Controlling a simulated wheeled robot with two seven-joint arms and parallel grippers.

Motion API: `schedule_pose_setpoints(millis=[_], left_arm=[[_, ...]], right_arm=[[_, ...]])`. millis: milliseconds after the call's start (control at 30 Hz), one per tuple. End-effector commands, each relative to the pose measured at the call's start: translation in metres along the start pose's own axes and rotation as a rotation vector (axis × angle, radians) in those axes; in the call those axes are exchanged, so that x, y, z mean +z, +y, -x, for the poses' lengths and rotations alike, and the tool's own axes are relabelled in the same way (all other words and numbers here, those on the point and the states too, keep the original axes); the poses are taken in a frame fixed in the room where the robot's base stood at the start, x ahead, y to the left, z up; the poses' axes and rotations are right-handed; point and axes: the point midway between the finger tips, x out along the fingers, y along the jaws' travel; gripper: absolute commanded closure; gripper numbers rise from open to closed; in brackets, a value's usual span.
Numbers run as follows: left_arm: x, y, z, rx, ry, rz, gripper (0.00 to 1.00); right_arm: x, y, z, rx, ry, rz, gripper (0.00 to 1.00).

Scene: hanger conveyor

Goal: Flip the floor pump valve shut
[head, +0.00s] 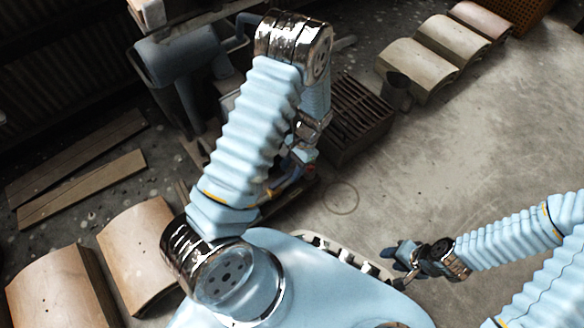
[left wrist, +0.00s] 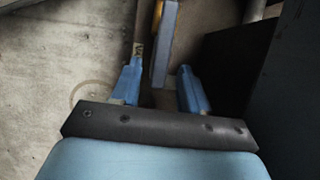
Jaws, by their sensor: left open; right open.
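The floor pump valve is not clearly identifiable. In the left wrist view, a blue bar with a yellow edge (left wrist: 166,42) lies ahead, near the gap between my left gripper's fingers (left wrist: 158,82). The fingers are apart, and I cannot tell whether the bar is between them or beyond them. In the head view my left arm bends down towards a low red, yellow and blue part (head: 288,184) beside the dark machinery. The left fingertips are largely hidden there by my own arm. My right gripper (head: 394,258) is open, low at the right, away from that part.
A dark slatted grate (head: 357,112) stands just right of my left forearm. Curved wooden panels (head: 418,66) lie at the upper right, and more (head: 139,252) at the lower left. Planks (head: 80,185) lie at the left. The concrete floor at the right is mostly clear.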

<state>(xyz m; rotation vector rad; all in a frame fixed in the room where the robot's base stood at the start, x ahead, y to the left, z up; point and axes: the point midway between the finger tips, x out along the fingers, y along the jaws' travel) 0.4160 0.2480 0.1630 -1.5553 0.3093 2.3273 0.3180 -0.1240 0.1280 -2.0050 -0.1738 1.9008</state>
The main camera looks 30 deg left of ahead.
Motion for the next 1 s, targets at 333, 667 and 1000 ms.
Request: schedule_pose_setpoints(millis=[333,667,1000], left_arm=[[-0.0002,0.0001,0.0003,0.0,0.0,0.0,0.98],[-0.0003,0.0002,0.0004,0.0,0.0,-0.001,1.0],[-0.0002,0.0071,0.0017,-0.037,0.0,-0.089,1.0]], right_arm=[[-0.0001,-0.0001,0.0002,0.0,0.0,0.0,0.57],[0.0,-0.0001,0.0003,0.0,0.0,0.0,0.57],[0.0001,-0.0016,0.0042,0.0,-0.001,0.0,0.57]])
